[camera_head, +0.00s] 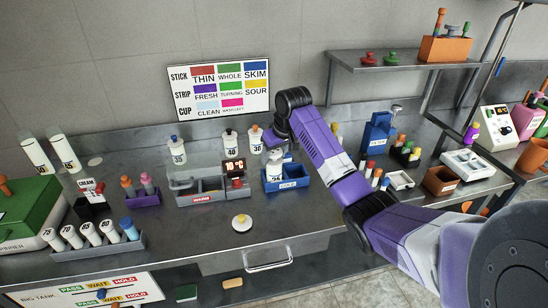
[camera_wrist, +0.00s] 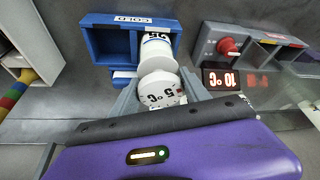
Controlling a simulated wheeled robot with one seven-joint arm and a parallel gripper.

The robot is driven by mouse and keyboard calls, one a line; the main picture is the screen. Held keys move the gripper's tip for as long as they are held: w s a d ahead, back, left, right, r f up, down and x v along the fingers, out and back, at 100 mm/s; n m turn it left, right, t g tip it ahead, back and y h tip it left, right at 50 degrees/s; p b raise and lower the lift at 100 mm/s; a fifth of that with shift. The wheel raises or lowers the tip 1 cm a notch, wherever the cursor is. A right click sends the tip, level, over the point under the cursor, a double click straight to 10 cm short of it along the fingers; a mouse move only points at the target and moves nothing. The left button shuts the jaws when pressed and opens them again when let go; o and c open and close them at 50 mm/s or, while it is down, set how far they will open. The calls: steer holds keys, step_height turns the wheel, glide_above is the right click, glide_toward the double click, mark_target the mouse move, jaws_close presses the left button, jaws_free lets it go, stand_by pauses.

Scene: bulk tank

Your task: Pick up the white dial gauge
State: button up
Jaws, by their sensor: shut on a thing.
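The white dial gauge (camera_wrist: 160,92) shows a round face marked 5 °C in the wrist view. My gripper (camera_wrist: 160,98) is shut on it, with one grey finger on each side. Behind it in that view is a white bottle (camera_wrist: 156,48) with a dark number, standing in the blue COLD box (camera_wrist: 106,45). I cannot tell whether the gauge touches the bottle. In the head view my gripper (camera_head: 278,150) is above the blue box (camera_head: 290,183) and the bottle (camera_head: 275,173), and the gauge is hard to make out there.
A grey box with a red 10 °C display (camera_head: 234,167) stands left of the blue box. White bottles 35 (camera_head: 177,153), 40 (camera_head: 230,143) and 30 (camera_head: 255,141) stand behind. A white disc with a yellow knob (camera_head: 241,221) lies on the bare counter in front.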

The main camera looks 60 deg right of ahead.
step_height(320, 180, up, 20)
stand_by(0.6)
